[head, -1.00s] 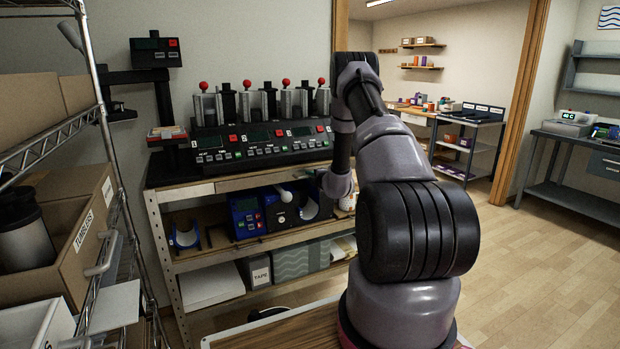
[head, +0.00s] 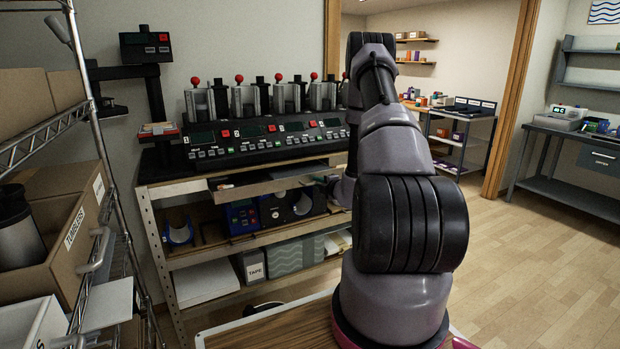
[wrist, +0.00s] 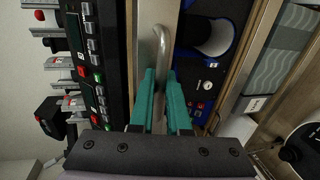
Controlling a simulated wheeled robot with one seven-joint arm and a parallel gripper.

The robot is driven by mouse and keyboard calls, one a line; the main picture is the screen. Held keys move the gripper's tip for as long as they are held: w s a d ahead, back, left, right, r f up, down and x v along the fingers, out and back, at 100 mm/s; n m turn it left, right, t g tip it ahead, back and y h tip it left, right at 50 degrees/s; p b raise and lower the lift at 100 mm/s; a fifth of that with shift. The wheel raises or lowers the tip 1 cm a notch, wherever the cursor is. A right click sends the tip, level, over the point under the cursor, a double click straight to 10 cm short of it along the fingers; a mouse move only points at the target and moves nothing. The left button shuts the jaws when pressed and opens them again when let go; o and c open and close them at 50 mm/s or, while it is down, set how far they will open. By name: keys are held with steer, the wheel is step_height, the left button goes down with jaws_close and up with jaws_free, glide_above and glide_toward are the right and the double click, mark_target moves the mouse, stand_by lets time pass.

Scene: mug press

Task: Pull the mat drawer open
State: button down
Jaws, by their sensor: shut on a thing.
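The mat drawer (head: 268,188) is a shallow drawer with a pale front, under the bench top that holds the row of presses. In the head view it stands partly out, with its front ahead of the bench edge and a slim opening behind it. In the wrist view a curved silver handle (wrist: 161,40) runs along the pale drawer front (wrist: 146,25). My gripper (wrist: 160,75) has its teal fingers on either side of this handle and is shut on it. In the head view my own arm hides the gripper and the handle.
Above the drawer sits a black press console (head: 265,140) with red-knobbed levers. A wire rack with cartons (head: 75,225) stands at left. Wooden floor at right is clear.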

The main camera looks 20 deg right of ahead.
steer(key=f+v, duration=0.1)
steer(key=v, duration=0.6)
steer(key=shift+s+f, duration=0.25)
steer(key=shift+s, duration=0.2)
steer(key=c, duration=1.2)
jaws_free()
steer(key=shift+s, duration=0.1)
steer(key=v, duration=1)
steer(key=shift+s+r, duration=0.1)
steer(key=shift+s, duration=0.15)
